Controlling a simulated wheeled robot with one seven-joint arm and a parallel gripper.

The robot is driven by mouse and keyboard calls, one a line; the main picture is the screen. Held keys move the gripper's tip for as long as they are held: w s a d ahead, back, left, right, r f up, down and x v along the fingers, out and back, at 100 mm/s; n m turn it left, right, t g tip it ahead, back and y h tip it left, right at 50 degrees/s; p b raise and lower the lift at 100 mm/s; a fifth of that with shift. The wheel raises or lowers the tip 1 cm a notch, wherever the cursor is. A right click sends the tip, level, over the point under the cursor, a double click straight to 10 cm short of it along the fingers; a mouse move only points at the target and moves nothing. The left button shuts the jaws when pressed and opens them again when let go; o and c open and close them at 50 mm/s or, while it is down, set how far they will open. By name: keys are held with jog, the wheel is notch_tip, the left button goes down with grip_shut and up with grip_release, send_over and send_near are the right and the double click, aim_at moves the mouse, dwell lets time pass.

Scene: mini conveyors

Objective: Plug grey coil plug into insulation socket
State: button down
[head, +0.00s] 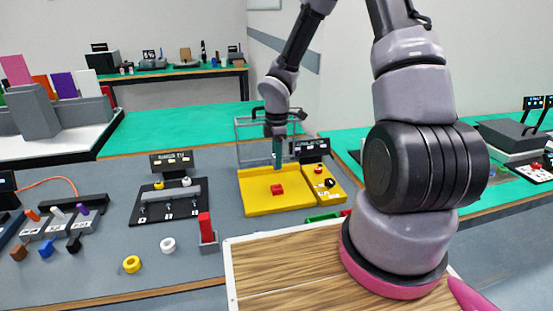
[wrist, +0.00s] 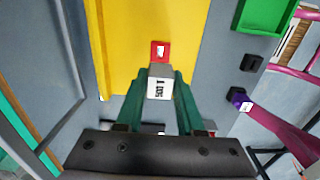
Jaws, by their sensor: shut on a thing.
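My gripper (head: 277,165) is above the yellow tray (head: 258,201) in the head view. In the wrist view its green fingers (wrist: 158,95) are shut on a small grey block with a white lettered label (wrist: 160,86); I cannot tell whether it is the grey coil plug. A red block (head: 277,189) with a pale top mark lies on the tray; in the wrist view it (wrist: 160,51) appears just beyond the held block. A yellow unit (head: 322,190) with a dark sign (head: 311,148) that seems to read insulation stands right of the tray, with red and black round parts. Its socket is not clear.
A clear-walled frame (head: 243,128) stands behind the tray. A green tray (wrist: 266,15) lies at the upper right in the wrist view.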

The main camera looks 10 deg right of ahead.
dwell(0.3)
jog(key=shift+f, duration=2.85)
jog(key=shift+f, duration=1.35)
jog(key=shift+c, duration=2.2)
grip_release()
notch_tip(320, 180, up, 11)
jog(key=shift+f, duration=0.1)
